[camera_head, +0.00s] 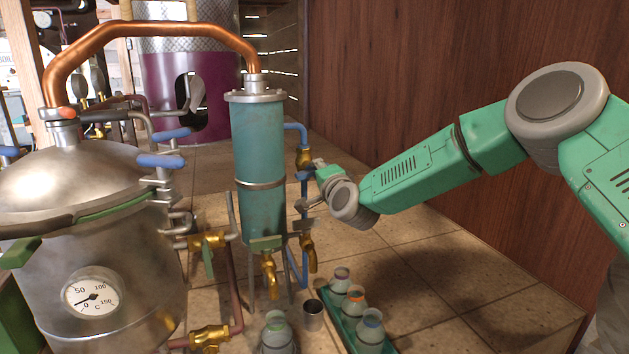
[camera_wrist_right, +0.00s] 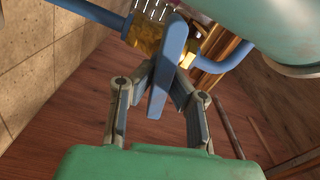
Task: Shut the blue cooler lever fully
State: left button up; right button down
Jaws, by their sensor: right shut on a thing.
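The teal cooler (camera_head: 259,150) is an upright cylinder in the middle of the head view, with a blue pipe (camera_head: 297,128) and a brass valve (camera_head: 303,157) on its right side. In the right wrist view, the blue lever (camera_wrist_right: 158,98) sticks out from the brass valve (camera_wrist_right: 146,40), at an angle across the line of the blue pipe. My right gripper (camera_wrist_right: 168,88) is shut on the lever, one finger on each side. My left gripper is not in view.
A steel still pot (camera_head: 75,190) with a dial (camera_head: 92,294) stands at left, joined to the cooler by a copper pipe (camera_head: 150,29). Brass taps (camera_head: 269,272), a metal cup (camera_head: 313,315) and a green tray (camera_head: 341,321) of bottles are below. A wooden wall (camera_head: 400,80) stands behind.

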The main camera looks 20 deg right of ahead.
jog(key=shift+s+d+f+m+b, duration=0.1)
jog(key=shift+f+m+b, duration=0.25)
jog(key=shift+m+b, duration=0.3)
jog(key=shift+s+f+m+b, duration=0.1)
jog(key=shift+f+m+b, duration=0.2)
jog(key=shift+m+b, duration=0.35)
jog(key=shift+m, duration=0.3)
jog(key=c, duration=1.6)
grip_release()
jog(key=shift+d, duration=0.1)
jog(key=shift+d+r, duration=0.15)
jog(key=shift+r, duration=0.1)
jog(key=shift+s, duration=0.1)
jog(key=s, duration=1.1)
jog(key=shift+s+d+f, duration=0.1)
jog(key=shift+s+d, duration=0.15)
jog(key=shift+s, duration=0.1)
